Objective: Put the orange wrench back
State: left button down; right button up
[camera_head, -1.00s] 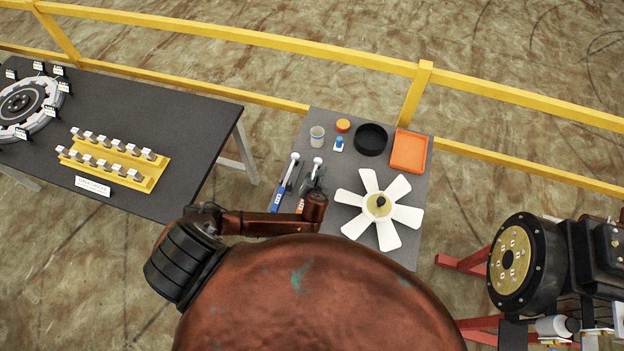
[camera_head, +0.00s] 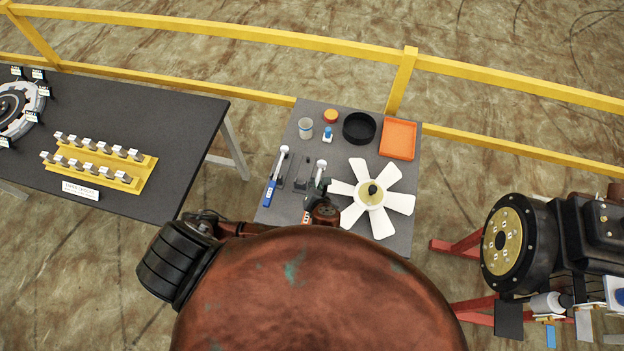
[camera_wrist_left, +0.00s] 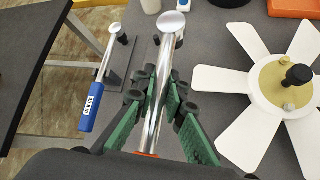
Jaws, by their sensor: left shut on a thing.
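The orange wrench has a silver shaft and round head, seen in the wrist view (camera_wrist_left: 172,25), with a bit of orange at its lower end. In the head view its head (camera_head: 321,165) shows between the blue wrench and the fan. My left gripper (camera_wrist_left: 160,100), with green-padded fingers, is shut around the shaft; it is small and partly hidden by my arm in the head view (camera_head: 318,190). A dark holder (camera_head: 302,180) stands empty left of the held wrench. Whether the wrench touches the table is unclear. My right gripper is out of view.
A white fan (camera_head: 378,195) sits close on the right. A cup (camera_head: 305,128), black bowl (camera_head: 359,128) and orange tray (camera_head: 398,139) stand at the back of the grey table (camera_head: 395,248). A yellow rail (camera_head: 250,90) runs behind.

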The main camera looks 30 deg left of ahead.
aim_at(318, 175)
pick_arm(q)
jog(key=w, duration=0.1)
jog(key=w+p, duration=0.1)
jog(key=w+r+p, duration=0.1)
jog(key=shift+w+a, duration=0.1)
jog(key=shift+a, duration=0.3)
jog(key=w+a+f+p, duration=0.4)
jog(key=w+a+p, duration=0.1)
jog(key=a+p, duration=0.3)
jog(key=shift+w+a+f, duration=0.2)
jog(key=shift+a+f, duration=0.2)
jog(key=shift+a, duration=0.25)
notch_tip(318, 175, down, 6)
jog(key=b, duration=0.3)
jog(key=shift+f, duration=0.15)
